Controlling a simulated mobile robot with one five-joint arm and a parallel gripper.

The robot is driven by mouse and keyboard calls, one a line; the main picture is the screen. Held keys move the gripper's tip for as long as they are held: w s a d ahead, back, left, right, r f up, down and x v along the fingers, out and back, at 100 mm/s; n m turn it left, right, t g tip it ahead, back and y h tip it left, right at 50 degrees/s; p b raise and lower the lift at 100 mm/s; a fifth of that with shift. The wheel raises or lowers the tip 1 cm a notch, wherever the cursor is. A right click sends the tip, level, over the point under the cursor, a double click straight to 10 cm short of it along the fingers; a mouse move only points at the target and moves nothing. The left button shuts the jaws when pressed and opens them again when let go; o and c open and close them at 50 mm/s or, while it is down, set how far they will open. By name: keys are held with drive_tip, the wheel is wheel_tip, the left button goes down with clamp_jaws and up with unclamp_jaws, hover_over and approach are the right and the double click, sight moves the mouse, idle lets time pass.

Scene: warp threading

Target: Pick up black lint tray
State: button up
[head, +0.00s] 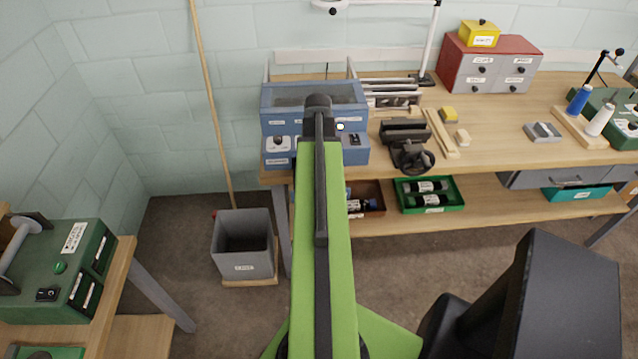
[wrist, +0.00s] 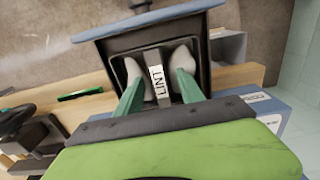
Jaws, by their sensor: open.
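The black lint tray (wrist: 115,45) shows in the wrist view as a dark, framed tray. A grey bar with a white label reading LINT (wrist: 157,82) runs across its middle. My gripper (wrist: 159,65) is open, with one pale-tipped green finger on each side of the labelled bar. I cannot tell whether the fingers touch it. In the head view my green arm reaches over the blue machine (head: 275,105) on the bench and hides my gripper and the tray.
The wooden bench (head: 485,150) holds a black clamp-like device (head: 405,140) right of the machine. A grey bin (head: 243,262) stands on the floor to the left. A green tray (head: 448,207) sits on the lower shelf. A wooden pole (head: 210,95) leans against the wall.

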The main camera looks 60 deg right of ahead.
drive_tip(key=shift+f, duration=0.85)
drive_tip(key=shift+r, duration=0.2)
drive_tip(key=shift+c, duration=0.4)
clamp_jaws()
drive_tip(key=shift+r, duration=0.1)
